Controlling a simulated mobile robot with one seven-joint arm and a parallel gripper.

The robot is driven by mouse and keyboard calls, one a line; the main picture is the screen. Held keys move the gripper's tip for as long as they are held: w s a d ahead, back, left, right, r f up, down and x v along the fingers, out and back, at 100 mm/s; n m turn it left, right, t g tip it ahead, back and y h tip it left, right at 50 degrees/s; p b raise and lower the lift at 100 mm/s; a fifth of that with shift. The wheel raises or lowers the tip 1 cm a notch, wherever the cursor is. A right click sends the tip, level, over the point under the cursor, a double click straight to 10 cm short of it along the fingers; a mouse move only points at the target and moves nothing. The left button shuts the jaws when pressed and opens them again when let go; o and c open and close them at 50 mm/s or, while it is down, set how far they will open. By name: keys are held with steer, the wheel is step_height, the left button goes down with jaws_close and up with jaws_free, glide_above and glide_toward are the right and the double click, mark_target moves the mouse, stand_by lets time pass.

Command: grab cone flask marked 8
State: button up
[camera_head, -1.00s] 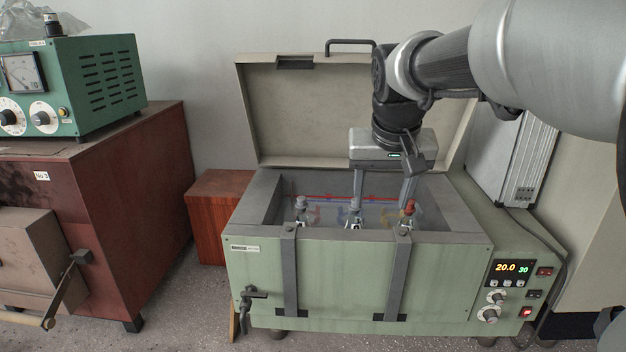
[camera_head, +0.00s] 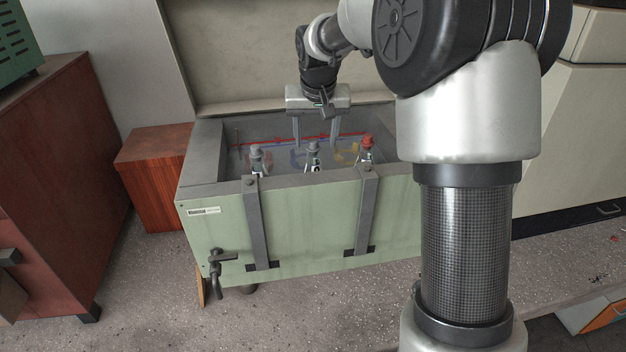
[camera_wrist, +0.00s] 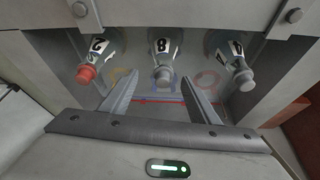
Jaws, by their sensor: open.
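The cone flask marked 8 (camera_wrist: 162,45) is the middle one of three in the bath, with a grey stopper; it also shows in the head view (camera_head: 313,157). In the wrist view, a red-stoppered flask marked 2 (camera_wrist: 98,48) is on the left and a grey-stoppered flask (camera_wrist: 238,58) with an unclear mark is on the right. My gripper (camera_head: 316,143) is open and empty, pointing down into the bath. In the wrist view its fingertips (camera_wrist: 159,76) appear on either side of the 8 flask's stopper; exact depth between them is unclear.
The green bath (camera_head: 300,238) has high walls, a raised lid (camera_head: 225,60) behind and two dark straps (camera_head: 367,215) in front. Coloured rings and a red bar (camera_head: 290,138) lie inside, around and behind the flasks. A red-brown box (camera_head: 150,170) stands left.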

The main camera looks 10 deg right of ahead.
mark_target(316, 142)
steer(key=x, duration=0.8)
steer(key=shift+s+a+f+p, duration=0.15)
steer(key=shift+a+f+p, duration=0.15)
steer(key=shift+f+p, duration=0.1)
steer(key=shift+w+f, duration=0.2)
steer(key=shift+f, duration=0.15)
jaws_close()
